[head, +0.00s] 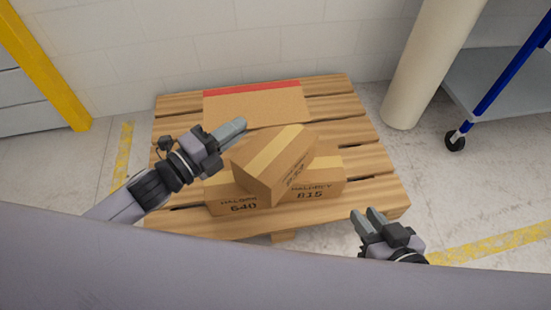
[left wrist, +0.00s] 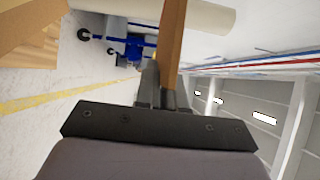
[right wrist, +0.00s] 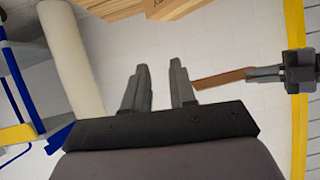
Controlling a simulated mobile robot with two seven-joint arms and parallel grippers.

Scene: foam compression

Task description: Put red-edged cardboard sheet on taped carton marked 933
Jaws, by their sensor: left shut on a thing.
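The red-edged cardboard sheet (head: 240,104) shows in the head view over the far part of the pallet, red strip along its far edge. My left gripper (head: 240,126) is shut on its near edge. The sheet also shows edge-on between the jaws in the left wrist view (left wrist: 173,40) and as a thin strip in the right wrist view (right wrist: 220,78). A taped carton (head: 270,163), its mark hard to read but seemingly 933, lies turned at an angle on two other cartons, right of my left gripper. My right gripper (right wrist: 160,85) is open and empty, at the near right.
Cartons marked 640 (head: 238,207) and 815 (head: 318,193) stand on the wooden pallet (head: 375,185) under the top carton. A pale column (head: 425,65) and a blue-framed cart (head: 500,80) stand at the right. A yellow post (head: 45,65) stands at the left.

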